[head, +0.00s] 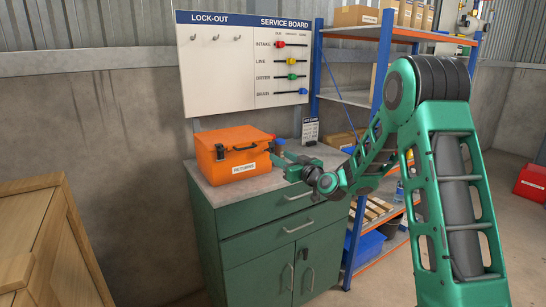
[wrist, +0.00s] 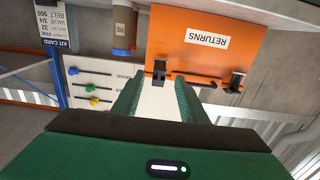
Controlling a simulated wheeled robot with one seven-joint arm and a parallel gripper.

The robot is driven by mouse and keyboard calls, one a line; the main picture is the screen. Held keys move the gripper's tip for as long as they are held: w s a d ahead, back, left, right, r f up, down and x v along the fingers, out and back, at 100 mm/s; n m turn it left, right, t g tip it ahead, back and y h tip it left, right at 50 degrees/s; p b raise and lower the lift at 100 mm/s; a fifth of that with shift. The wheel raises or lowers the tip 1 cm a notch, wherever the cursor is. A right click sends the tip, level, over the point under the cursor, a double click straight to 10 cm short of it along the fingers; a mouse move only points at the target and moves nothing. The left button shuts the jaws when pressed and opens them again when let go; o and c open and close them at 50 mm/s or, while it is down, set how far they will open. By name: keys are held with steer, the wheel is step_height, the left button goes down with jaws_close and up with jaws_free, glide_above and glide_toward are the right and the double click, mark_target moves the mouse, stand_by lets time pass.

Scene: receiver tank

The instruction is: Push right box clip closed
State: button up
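The orange box (head: 232,158), labelled RETURNS, sits on the green cabinet top with its lid down. In the wrist view the box (wrist: 205,20) appears upside down, with two dark clips at its lid edge. The right clip (wrist: 160,72) is the left one there; the other clip (wrist: 236,80) is farther right. Both seem to stick out from the box, but I cannot tell their exact angle. My gripper (head: 279,160) is at the box's right front. In the wrist view its green fingers (wrist: 158,88) are apart with nothing between them, close by the right clip.
The service board (head: 243,60) hangs on the wall behind. A blue and orange shelf rack (head: 345,97) stands to the right. The cabinet top (head: 222,192) is clear in front of the box.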

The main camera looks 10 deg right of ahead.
mark_target(272, 151)
steer(key=shift+x, duration=2.6)
steer(key=shift+c, duration=0.6)
jaws_close()
steer(key=shift+a, duration=0.25)
steer(key=shift+d+r, duration=0.1)
steer(key=shift+d, duration=0.1)
